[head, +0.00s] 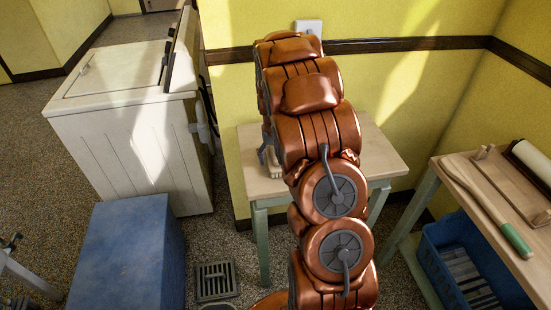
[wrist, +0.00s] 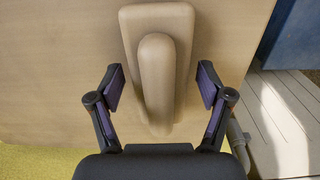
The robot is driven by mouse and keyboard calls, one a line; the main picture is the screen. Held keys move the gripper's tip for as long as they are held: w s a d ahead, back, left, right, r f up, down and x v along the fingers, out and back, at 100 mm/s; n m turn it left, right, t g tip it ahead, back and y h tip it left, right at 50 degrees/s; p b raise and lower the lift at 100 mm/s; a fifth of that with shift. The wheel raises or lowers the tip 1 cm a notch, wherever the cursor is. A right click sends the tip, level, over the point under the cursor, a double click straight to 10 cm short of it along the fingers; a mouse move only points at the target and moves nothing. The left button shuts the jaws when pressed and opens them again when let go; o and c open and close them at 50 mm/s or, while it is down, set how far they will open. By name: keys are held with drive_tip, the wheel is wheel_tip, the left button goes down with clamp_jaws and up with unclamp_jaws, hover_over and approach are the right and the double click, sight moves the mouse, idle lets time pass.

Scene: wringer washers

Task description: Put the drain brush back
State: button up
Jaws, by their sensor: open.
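A pale tan block with a raised, rounded grip (wrist: 157,75) lies on the small wooden table (wrist: 60,60) in the wrist view. I cannot tell for certain that it is the drain brush; no bristles show. My gripper (wrist: 161,86) is open above it, with the grip between its two fingers and neither finger visibly touching it. In the head view my arm hides most of this table (head: 385,150); a sliver of the pale block (head: 274,168) shows at the arm's left edge.
A white washer (head: 135,140) and a blue box (head: 128,250) stand left. A floor drain grate (head: 215,280) lies between box and table. The right bench (head: 450,215) holds a long green-ended wooden tool (head: 485,205) and a board with a roller; a blue crate (head: 455,270) sits below.

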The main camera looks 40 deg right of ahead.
wheel_tip(320, 180, up, 11)
drive_tip(key=b, duration=0.3)
drive_tip(key=shift+f, duration=0.2)
drive_tip(key=shift+a+r, duration=0.1)
drive_tip(key=shift+r, duration=0.3)
drive_tip(key=shift+a+r, duration=0.1)
drive_tip(key=shift+a, duration=0.05)
drive_tip(key=s+a+r+n+g, duration=0.1)
drive_tip(key=s+a+r, duration=0.1)
drive_tip(key=s+a, duration=0.55)
drive_tip(key=s+a+r+n, duration=0.1)
drive_tip(key=s+a+r, duration=0.1)
drive_tip(key=s+a, duration=0.6)
drive_tip(key=s+a+f+n, duration=0.1)
drive_tip(key=s+a, duration=0.3)
drive_tip(key=s, duration=0.5)
drive_tip(key=s+a+f+n, duration=0.2)
drive_tip(key=s+a, duration=0.3)
drive_tip(key=s, duration=0.4)
drive_tip(key=shift+g, duration=0.4)
